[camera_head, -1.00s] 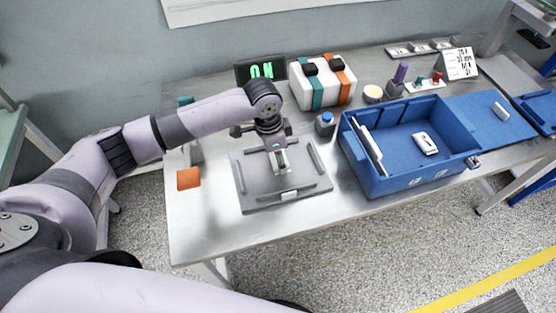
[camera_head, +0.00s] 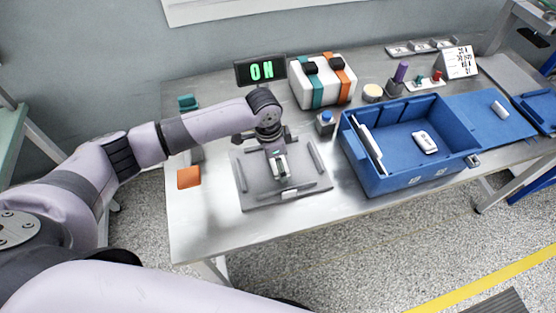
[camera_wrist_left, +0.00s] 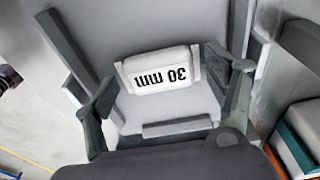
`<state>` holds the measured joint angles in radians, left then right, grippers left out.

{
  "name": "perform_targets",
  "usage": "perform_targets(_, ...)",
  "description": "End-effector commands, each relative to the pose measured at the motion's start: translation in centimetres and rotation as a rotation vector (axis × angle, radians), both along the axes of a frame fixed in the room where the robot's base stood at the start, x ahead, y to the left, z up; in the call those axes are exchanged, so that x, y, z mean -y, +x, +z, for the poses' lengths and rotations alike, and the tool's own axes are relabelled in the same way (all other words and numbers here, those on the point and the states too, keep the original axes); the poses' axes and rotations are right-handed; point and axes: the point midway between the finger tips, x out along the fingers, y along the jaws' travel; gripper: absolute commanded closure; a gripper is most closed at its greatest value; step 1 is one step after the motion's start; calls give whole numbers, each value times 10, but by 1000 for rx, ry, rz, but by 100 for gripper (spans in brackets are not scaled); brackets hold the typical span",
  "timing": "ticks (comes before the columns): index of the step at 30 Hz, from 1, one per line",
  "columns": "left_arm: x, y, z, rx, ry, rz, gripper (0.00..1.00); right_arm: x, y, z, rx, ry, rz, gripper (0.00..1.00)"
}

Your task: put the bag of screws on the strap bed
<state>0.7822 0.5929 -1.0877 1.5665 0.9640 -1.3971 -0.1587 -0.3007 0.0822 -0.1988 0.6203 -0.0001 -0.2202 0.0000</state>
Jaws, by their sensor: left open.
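A white, pillow-like piece printed "30 mm" (camera_wrist_left: 160,72), which looks like the bag of screws, lies between the fingers of my left gripper (camera_wrist_left: 168,92) in the left wrist view. I cannot tell whether the fingers touch it. In the head view my left gripper (camera_head: 279,168) is open, pointing down over a grey plate with raised rails (camera_head: 258,200). The plate may be the strap bed; I cannot tell for sure. A white block with teal and orange straps (camera_head: 343,90) stands behind to the right. My right gripper does not show.
A blue bin (camera_head: 379,184) with a white piece inside (camera_head: 425,142) stands right of the plate. A button box (camera_head: 325,123) is behind the plate, and a lit "ON" display (camera_head: 261,70) stands farther back. An orange square (camera_head: 189,178) lies left. The table's front-left is clear.

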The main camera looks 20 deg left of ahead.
Motion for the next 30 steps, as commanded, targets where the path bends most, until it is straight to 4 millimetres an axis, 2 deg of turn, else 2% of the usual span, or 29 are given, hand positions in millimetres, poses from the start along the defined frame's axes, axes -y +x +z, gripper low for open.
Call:
perform_targets(6, 0, 0, 1, 1, 1, 0, 22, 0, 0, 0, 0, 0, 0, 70)
perform_targets(10, -2, 1, 11, 3, 1, 1, 22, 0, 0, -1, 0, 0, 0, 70)
perform_targets(24, -12, -7, 102, 3, -1, 1, 22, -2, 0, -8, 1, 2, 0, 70)
perform_targets(30, -14, -9, 120, 0, 0, 1, 22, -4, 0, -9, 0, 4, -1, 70)
